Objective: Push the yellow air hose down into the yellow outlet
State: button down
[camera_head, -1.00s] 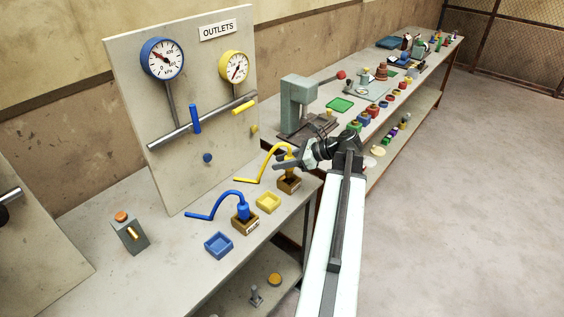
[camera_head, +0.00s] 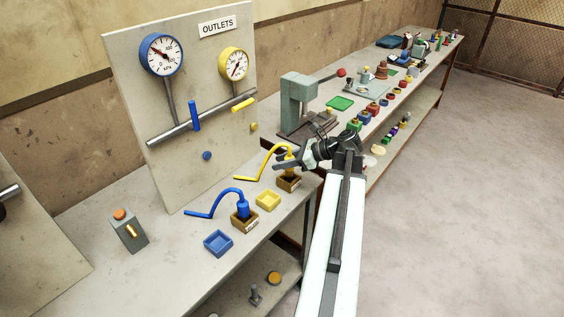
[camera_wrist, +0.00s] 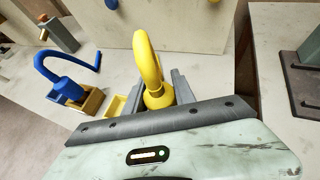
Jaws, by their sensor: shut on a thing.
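The yellow air hose (camera_head: 270,155) curves up from the bench, and its thick end is in my gripper (camera_head: 289,164). In the wrist view the yellow hose (camera_wrist: 147,55) bends down to a collared end between my grey gripper fingers (camera_wrist: 158,94), which are shut on it. A brown box (camera_head: 289,184) stands just below the hose end. Whether the end touches that box cannot be told. A square yellow open-topped block (camera_head: 267,202) sits on the bench to the left and nearer; part of it shows in the wrist view (camera_wrist: 114,106). A round yellow knob (camera_head: 254,127) is on the OUTLETS board.
The blue hose (camera_head: 241,203) stands in a labelled brown box (camera_head: 245,225), near a blue open-topped block (camera_head: 218,243). The upright board (camera_head: 190,110) carries gauges and a pipe with handles. A green press (camera_head: 299,105) stands behind my gripper.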

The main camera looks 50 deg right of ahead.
jog(key=shift+f+b, duration=1.4)
jog(key=shift+f, duration=0.1)
jog(key=c, duration=0.9)
grip_release()
jog(key=shift+c, duration=0.2)
notch_tip(320, 180, up, 8)
jog(key=p, duration=0.8)
